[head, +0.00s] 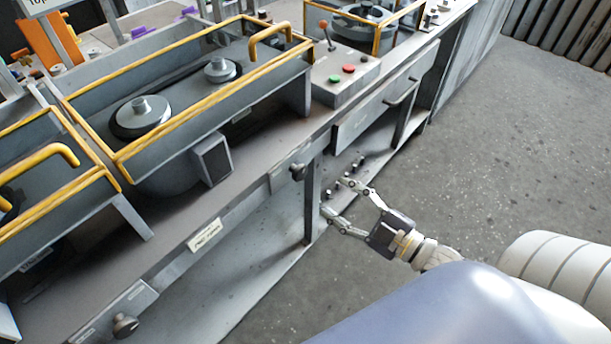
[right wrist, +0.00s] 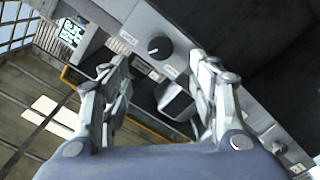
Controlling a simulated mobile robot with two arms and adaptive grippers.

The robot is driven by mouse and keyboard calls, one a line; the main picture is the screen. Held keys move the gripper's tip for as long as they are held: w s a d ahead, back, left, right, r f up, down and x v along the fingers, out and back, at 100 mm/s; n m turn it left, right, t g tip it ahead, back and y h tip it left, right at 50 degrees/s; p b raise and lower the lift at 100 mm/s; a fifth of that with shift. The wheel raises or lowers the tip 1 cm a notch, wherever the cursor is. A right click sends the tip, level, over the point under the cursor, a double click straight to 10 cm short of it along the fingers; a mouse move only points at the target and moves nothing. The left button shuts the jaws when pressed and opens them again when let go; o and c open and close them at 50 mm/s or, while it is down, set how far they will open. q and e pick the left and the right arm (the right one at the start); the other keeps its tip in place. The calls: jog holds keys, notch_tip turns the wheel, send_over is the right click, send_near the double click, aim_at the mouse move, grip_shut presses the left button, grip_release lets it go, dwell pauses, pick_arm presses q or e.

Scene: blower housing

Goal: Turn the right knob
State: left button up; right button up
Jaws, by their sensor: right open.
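The right knob (head: 298,171) is a dark round knob on the front edge of the workbench, beside a bench leg. In the right wrist view a black round knob (right wrist: 160,48) shows on a grey panel, near the space between my fingertips. My right gripper (head: 335,197) is open and empty, with its fingers pointing toward the bench front. It is apart from the right knob, which lies up and left of its fingertips. In the right wrist view both fingers of my right gripper (right wrist: 159,64) are spread. A second, left knob (head: 125,325) is at the lower left. My left gripper is not in view.
The grey workbench (head: 170,225) carries blower housings with yellow rails (head: 190,115). A control box (head: 345,75) has a red-tipped lever, a green button and a red button. A drawer with a handle (head: 402,95) is right of the knob. The concrete floor (head: 500,130) at right is clear.

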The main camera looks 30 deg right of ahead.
aim_at(302, 174)
jog(key=x, duration=1)
jog(key=shift+w+f, duration=0.1)
jog(key=shift+w, duration=0.2)
jog(key=shift+c, duration=0.2)
jog(key=c, duration=1)
